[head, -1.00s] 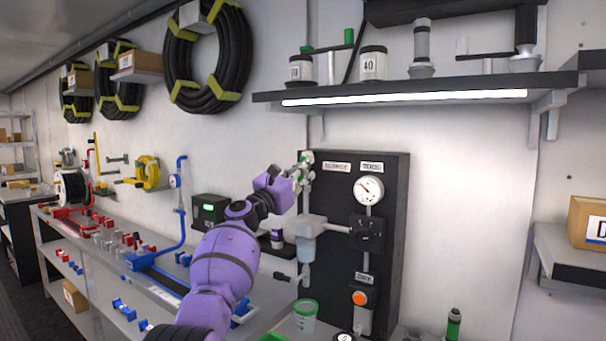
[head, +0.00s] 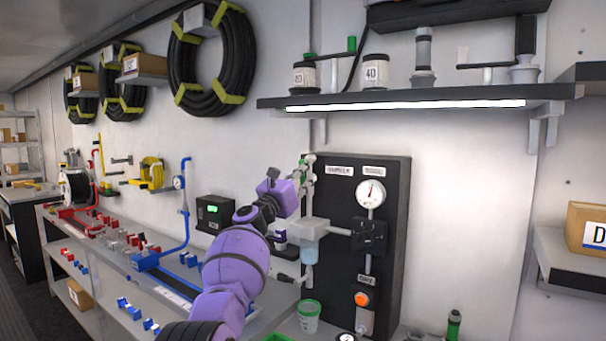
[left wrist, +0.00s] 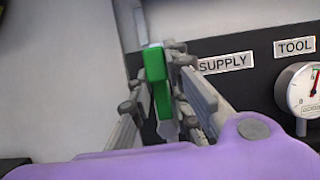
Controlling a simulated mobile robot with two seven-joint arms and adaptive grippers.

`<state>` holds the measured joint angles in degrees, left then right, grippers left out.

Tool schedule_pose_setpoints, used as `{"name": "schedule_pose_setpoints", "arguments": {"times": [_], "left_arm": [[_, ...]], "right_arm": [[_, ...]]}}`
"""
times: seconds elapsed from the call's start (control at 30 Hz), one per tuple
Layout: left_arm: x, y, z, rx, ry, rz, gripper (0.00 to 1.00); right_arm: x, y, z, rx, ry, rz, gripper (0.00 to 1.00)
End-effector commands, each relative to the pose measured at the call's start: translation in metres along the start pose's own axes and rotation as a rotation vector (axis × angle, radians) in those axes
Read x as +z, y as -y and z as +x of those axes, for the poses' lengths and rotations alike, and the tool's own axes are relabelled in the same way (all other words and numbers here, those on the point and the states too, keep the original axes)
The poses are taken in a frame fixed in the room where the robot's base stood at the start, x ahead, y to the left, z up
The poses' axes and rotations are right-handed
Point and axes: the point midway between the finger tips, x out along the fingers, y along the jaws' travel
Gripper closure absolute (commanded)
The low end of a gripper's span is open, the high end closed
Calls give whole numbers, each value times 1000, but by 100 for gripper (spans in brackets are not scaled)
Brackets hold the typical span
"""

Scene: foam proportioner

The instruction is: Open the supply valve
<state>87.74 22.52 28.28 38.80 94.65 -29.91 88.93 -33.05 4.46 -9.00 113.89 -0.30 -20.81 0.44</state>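The supply valve's green lever (left wrist: 157,80) stands roughly upright in the left wrist view, left of the SUPPLY label (left wrist: 226,62). My left gripper (left wrist: 158,62) has a finger on each side of it and appears shut on it. In the head view my left gripper (head: 304,174) is at the upper left edge of the dark panel (head: 392,215), its purple wrist hiding part of the valve. The gauge (head: 370,193) has its red needle pointing nearly straight up. A clear chamber (head: 309,248) below the valve looks bluish. My right gripper is out of view.
A lit shelf (head: 420,103) with jars overhangs the panel. A green-rimmed cup (head: 309,315) stands below the chamber. A black box with a green display (head: 212,210) is left of the wrist. A bench (head: 150,275) with coloured fittings runs left.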

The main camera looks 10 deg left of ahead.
Motion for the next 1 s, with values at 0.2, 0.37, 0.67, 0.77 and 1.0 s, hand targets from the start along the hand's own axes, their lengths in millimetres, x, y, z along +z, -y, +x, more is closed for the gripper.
{"name": "schedule_pose_setpoints", "arguments": {"times": [0.2, 0.37, 0.67, 0.77, 1.0], "left_arm": [[-2, 0, -1, 1, -3, 0, 64], [-1, 0, 0, 1, -1, 2, 64], [-2, -2, -13, 3, -1, 7, 64], [-2, -1, -25, 1, -2, 7, 64], [-2, -1, -66, 2, -1, 6, 64]], "right_arm": [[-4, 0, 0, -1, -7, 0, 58], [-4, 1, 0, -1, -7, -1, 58], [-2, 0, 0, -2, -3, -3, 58], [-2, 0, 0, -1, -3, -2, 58], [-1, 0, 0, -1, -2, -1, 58]]}}
